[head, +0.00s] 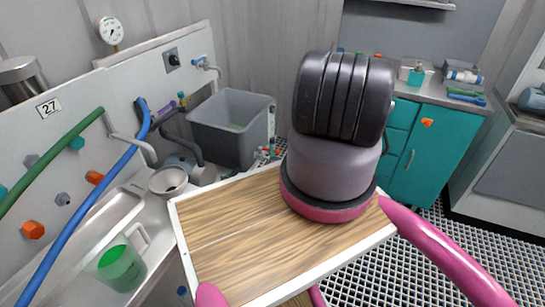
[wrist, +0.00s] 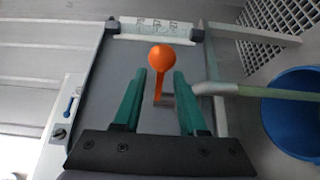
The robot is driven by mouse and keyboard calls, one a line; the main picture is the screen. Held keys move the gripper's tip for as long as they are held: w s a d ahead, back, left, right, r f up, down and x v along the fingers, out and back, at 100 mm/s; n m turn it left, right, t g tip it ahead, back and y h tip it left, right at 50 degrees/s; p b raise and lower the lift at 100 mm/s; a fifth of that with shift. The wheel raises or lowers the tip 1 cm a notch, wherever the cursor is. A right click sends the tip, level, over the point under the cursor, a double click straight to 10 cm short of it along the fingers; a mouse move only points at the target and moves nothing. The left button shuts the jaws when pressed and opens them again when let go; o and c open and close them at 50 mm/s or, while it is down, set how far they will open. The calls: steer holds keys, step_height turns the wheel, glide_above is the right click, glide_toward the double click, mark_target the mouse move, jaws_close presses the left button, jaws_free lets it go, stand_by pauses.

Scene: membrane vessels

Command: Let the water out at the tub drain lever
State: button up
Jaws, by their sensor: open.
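In the wrist view, an orange ball knob (wrist: 161,57) on a short orange stem stands out from a grey panel (wrist: 105,75); I take it for the drain lever. My gripper (wrist: 160,73) is open, with one green finger on each side of the stem. The ball shows just past the fingertips, and clear gaps remain on both sides. I cannot tell how deep the stem lies between the fingers. In the head view, the grey tub (head: 233,125) stands behind the bench, left of my arm. The lever and my gripper cannot be made out there.
A pale pipe with a green length (wrist: 260,92) runs close to the right finger. A blue bucket (wrist: 295,115) and white grating (wrist: 283,28) are at the right. In the head view, a wood-topped cart (head: 235,225) fills the front, and teal cabinets (head: 432,150) stand right.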

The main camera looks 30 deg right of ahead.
steer(key=v, duration=1)
steer(key=shift+s, duration=0.3)
steer(key=shift+a, duration=0.1)
stand_by(6.6)
